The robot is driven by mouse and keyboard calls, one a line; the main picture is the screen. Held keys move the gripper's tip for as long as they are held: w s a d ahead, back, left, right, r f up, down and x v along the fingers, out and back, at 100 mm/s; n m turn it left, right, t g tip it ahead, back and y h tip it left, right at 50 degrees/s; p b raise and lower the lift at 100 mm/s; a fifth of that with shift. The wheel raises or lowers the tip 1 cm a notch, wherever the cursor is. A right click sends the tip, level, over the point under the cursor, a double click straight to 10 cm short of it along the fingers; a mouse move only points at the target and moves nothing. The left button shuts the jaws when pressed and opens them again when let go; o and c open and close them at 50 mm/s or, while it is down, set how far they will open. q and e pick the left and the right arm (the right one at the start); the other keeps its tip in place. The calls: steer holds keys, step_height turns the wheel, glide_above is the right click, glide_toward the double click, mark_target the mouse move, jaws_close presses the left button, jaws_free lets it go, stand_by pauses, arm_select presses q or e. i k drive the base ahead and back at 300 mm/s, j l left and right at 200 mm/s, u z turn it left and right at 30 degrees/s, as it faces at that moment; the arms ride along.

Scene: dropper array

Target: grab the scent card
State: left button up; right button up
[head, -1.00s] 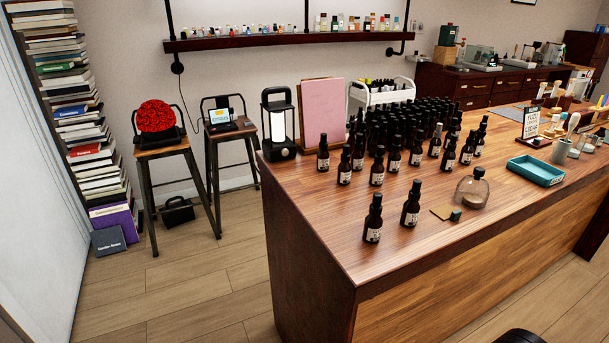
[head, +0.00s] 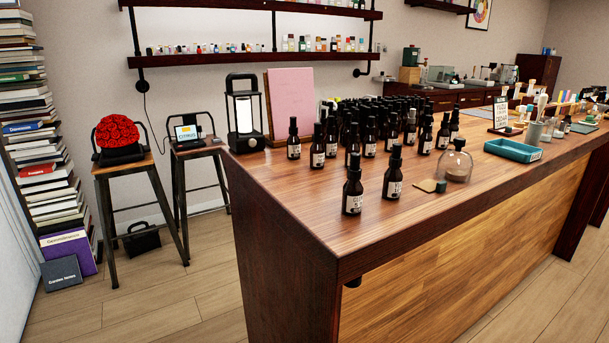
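No item is clearly marked as the scent card. A small flat tan piece (head: 426,185) lies on the wooden counter (head: 300,195), beside a small dark green block (head: 441,186) and left of a clear glass vessel (head: 455,167). Which of these is the scent card I cannot tell. Neither of my grippers shows in the head view.
Several dark dropper bottles (head: 352,190) crowd the counter. A lantern (head: 244,113), a pink board (head: 281,104) and a teal tray (head: 513,150) stand there too. A stool holds red flowers (head: 116,132).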

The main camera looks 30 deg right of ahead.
mark_target(429, 185)
steer(key=z, duration=1.5)
